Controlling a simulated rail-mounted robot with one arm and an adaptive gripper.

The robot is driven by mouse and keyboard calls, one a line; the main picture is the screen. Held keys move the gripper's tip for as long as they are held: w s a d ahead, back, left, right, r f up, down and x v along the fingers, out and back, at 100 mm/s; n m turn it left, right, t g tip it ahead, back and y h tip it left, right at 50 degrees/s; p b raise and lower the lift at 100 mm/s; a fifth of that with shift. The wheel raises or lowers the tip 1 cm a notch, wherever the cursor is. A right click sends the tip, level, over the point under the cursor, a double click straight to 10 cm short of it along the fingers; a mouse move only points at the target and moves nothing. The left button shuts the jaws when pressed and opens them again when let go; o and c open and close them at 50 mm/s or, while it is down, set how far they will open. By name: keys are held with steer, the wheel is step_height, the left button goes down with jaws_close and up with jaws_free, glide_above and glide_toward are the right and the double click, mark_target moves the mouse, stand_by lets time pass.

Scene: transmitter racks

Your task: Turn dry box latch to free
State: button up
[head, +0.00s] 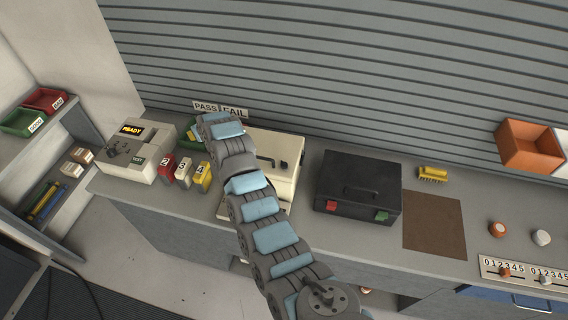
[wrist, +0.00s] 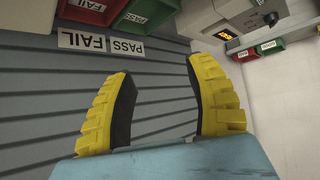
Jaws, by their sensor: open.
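A black case (head: 358,187) sits on the bench right of my arm, with a handle on its lid, a red latch (head: 332,205) and a green latch (head: 381,216) on its front. A cream box (head: 280,150) with a dark handle and a small dark catch stands behind my arm, which partly covers it. I cannot tell which is the dry box. My gripper (wrist: 160,68) shows in the wrist view with its yellow ridged fingers apart and nothing between them. In the head view the arm's end is near the PASS and FAIL signs, left of both boxes; its fingertips are hidden there.
A READY unit (head: 133,150) and several numbered blocks (head: 183,172) stand left on the bench. A brown mat (head: 434,224), yellow brush (head: 433,174) and orange bin (head: 530,146) are right. A slatted wall (head: 350,75) rises behind. PASS and FAIL signs (wrist: 101,44) show upside down in the wrist view.

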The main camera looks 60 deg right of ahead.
steer(key=s+d+r+g+y, duration=0.1)
steer(key=s+d+r+g, duration=0.15)
steer(key=s, duration=0.45)
steer(key=s+d+r+g+y, duration=0.1)
steer(key=s+d+g, duration=0.15)
steer(key=s, duration=0.45)
step_height(320, 180, up, 5)
steer(key=g+y, duration=0.3)
glide_above(284, 163)
step_height(284, 163, down, 17)
steer(key=shift+f+p, duration=0.1)
steer(key=shift+p, duration=0.35)
jaws_close()
